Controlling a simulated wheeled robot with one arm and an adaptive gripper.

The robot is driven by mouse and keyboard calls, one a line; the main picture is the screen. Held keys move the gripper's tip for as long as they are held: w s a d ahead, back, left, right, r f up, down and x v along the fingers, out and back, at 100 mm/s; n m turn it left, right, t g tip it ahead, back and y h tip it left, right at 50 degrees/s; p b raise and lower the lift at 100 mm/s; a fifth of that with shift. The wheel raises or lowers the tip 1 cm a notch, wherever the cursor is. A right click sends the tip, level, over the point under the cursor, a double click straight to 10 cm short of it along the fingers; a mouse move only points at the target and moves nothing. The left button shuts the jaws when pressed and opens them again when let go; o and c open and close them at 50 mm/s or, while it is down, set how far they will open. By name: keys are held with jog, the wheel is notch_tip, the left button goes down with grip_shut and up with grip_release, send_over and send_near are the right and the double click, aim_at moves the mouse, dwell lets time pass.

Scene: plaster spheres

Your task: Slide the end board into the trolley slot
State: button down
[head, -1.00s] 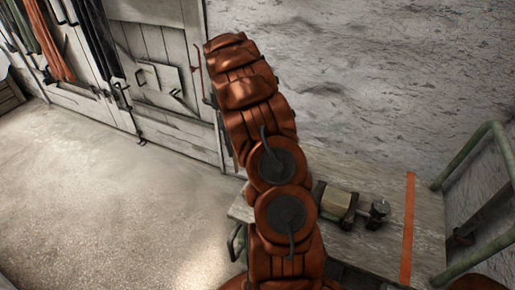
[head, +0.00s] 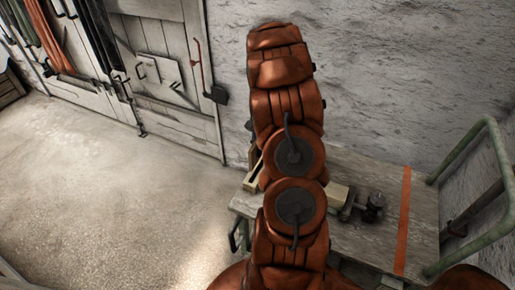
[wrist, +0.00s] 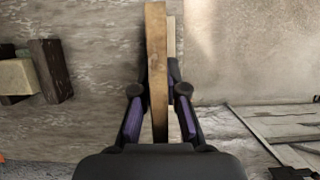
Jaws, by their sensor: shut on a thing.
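In the wrist view my gripper (wrist: 158,92) is shut on the end board (wrist: 156,45), a narrow brown wooden piece seen nearly edge-on between the dark fingers. The board points away from the gripper, over the trolley's edge. A paler wooden strip (wrist: 171,38) shows just right of it; whether they touch I cannot tell. In the head view the trolley (head: 385,235) has a worn grey deck, and a pale wooden piece (head: 252,181) shows at its left end beside my arm. My arm hides the gripper there. The slot itself is not clear.
A block with dark end pieces (head: 345,200) lies on the deck, also seen in the wrist view (wrist: 35,75). An orange stripe (head: 403,220) crosses the deck near the green rail handle (head: 462,150). Open floor (head: 120,190) lies left; a rough wall stands behind.

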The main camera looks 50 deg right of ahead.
jog(key=shift+a, duration=0.1)
jog(key=shift+f+b, duration=0.65)
jog(key=shift+f, duration=1.75)
jog(key=shift+f+b, duration=0.75)
jog(key=shift+f, duration=1.4)
dwell(0.4)
jog(key=c, duration=1.1)
grip_release()
jog(key=shift+c, duration=0.2)
jog(key=shift+r, duration=0.1)
jog(key=shift+r+p, duration=0.3)
jog(key=shift+r, duration=1.6)
